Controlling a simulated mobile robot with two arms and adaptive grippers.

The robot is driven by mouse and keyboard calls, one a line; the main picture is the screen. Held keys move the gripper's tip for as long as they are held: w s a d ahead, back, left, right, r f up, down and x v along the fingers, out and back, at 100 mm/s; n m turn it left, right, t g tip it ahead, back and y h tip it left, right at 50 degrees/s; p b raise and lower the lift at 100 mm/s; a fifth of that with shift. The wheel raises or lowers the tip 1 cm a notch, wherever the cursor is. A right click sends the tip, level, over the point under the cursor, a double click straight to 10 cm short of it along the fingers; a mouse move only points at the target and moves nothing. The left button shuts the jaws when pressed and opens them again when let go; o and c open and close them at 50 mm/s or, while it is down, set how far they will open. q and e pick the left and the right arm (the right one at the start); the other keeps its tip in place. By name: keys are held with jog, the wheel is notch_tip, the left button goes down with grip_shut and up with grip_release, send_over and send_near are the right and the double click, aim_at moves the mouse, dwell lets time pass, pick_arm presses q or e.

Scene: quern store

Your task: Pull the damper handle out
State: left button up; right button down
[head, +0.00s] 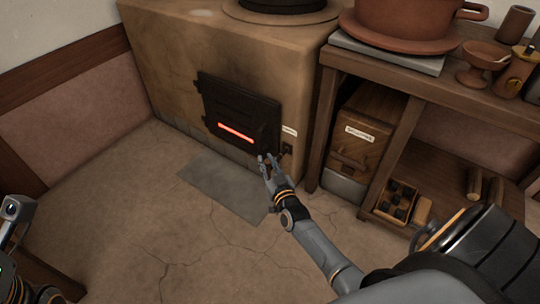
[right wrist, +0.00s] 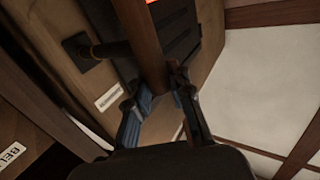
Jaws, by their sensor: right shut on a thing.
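The damper handle shows in the right wrist view as a brown bar (right wrist: 143,45) on a dark rod that comes out of a square plate (right wrist: 80,50). In the head view the damper's dark plate (head: 287,149) is low on the stove front, under a small white label. My right gripper (head: 268,159) is in front of it. In the right wrist view my right gripper (right wrist: 163,88) has its fingers shut on the near end of the bar. How far the rod stands out is hard to tell. My left fingers do not show.
The stove (head: 165,60) has a black door (head: 238,110) with a glowing red slot, left of my right gripper. A wooden shelf unit (head: 325,120) with a labelled box (head: 362,140) stands close on the right. The floor in front is open around a grey slab (head: 222,186).

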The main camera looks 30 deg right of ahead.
jog(key=shift+s+a+f, duration=0.15)
jog(key=shift+s+a, duration=0.05)
jog(key=shift+a, duration=0.1)
jog(key=c, duration=1.3)
grip_release()
jog(key=shift+c, duration=0.2)
jog(key=shift+o, duration=0.8)
jog(key=s+a, duration=0.2)
jog(key=s, duration=0.9)
jog(key=shift+s+a, duration=0.15)
jog(key=shift+s, duration=0.25)
jog(key=shift+r, duration=0.2)
